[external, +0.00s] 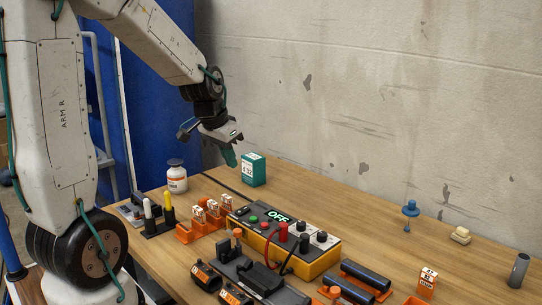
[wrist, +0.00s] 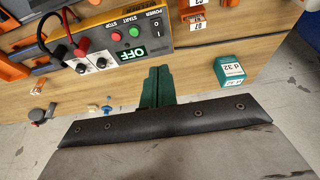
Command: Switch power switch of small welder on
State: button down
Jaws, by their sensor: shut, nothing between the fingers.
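The small welder (external: 316,264) is a yellow box with a dark sloped panel on the wooden table. Its lit display (external: 279,216) reads OFF, also in the wrist view (wrist: 132,54). The black power switch (wrist: 157,27), marked I and O under the word POWER, is at the panel's end beside the green start button (wrist: 134,32) and red stop button (wrist: 115,36). My gripper (external: 230,158) is above the table, behind the welder's left end. Its green fingers (wrist: 158,84) are shut and empty, apart from the switch. The rocker's tilt is too small to tell.
A teal box (external: 253,170) stands close to my gripper, near the wall. A white jar (external: 176,178) and orange holders (external: 203,221) are left of the welder. Red and black cables (external: 271,245) arch over its front. Dark pipes (external: 365,276) lie in front right.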

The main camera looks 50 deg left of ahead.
aim_at(246, 208)
jog(key=x, duration=0.9)
jog(key=s+x, duration=0.1)
jog(key=x, duration=0.3)
jog(key=shift+w+f, duration=0.2)
jog(key=shift+f, duration=0.25)
jog(key=shift+w+d+f+g, duration=0.1)
jog(key=shift+f+g, duration=0.1)
jog(key=shift+g, duration=0.1)
jog(key=shift+s, duration=0.85)
